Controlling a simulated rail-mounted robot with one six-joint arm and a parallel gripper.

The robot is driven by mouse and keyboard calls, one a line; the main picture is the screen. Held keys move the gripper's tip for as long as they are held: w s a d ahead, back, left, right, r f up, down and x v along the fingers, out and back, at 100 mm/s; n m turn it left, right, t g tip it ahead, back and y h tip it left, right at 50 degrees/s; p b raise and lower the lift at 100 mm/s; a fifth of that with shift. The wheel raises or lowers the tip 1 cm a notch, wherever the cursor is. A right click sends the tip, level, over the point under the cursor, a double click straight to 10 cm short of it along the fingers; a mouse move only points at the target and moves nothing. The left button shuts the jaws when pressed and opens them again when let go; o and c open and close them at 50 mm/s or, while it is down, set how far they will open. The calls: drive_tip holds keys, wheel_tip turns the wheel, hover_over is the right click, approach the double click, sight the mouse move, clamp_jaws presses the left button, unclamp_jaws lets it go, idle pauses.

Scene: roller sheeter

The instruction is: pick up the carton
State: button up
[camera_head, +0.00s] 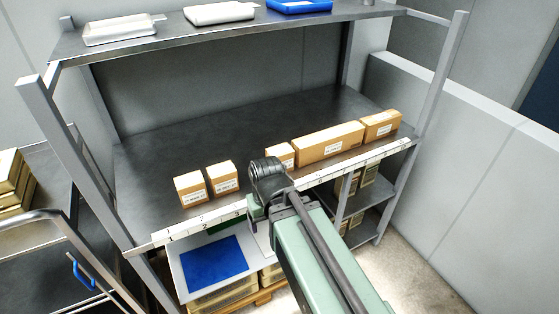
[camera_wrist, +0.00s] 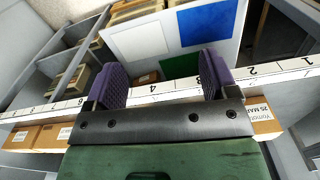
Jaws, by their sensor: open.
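Several brown cartons with white labels stand in a row along the front of the shelf in the head view. Two small ones are at the left, the first carton (camera_head: 189,190) and the second carton (camera_head: 222,177). To the right are a small carton (camera_head: 281,156), a long carton (camera_head: 328,146) and another carton (camera_head: 381,125). My gripper (camera_wrist: 162,75) is open and empty in the wrist view, its two purple fingers across the numbered shelf edge. A carton (camera_wrist: 262,120) shows right of its body, others at lower left.
The numbered strip (camera_head: 197,227) runs along the shelf's front edge. The upper shelf (camera_head: 180,38) holds trays. Grey posts stand at both ends. A white panel with a blue square (camera_head: 212,264) is below. The shelf behind the cartons is clear.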

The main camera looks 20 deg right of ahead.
drive_tip(key=o, duration=0.3)
drive_tip(key=shift+o, duration=0.2)
wheel_tip(320, 180, up, 11)
drive_tip(key=n+t+p, duration=0.1)
drive_tip(key=t+p, duration=0.4)
drive_tip(key=p, duration=0.5)
hover_over(280, 150)
drive_tip(key=s, duration=0.5)
drive_tip(key=shift+g, duration=0.3)
drive_tip(key=b+x, duration=1)
drive_tip(key=shift+w+f, duration=0.3)
drive_tip(key=shift+w, duration=0.05)
drive_tip(key=shift+r, duration=0.25)
drive_tip(key=shift+c, duration=0.2)
drive_tip(key=c, duration=0.9)
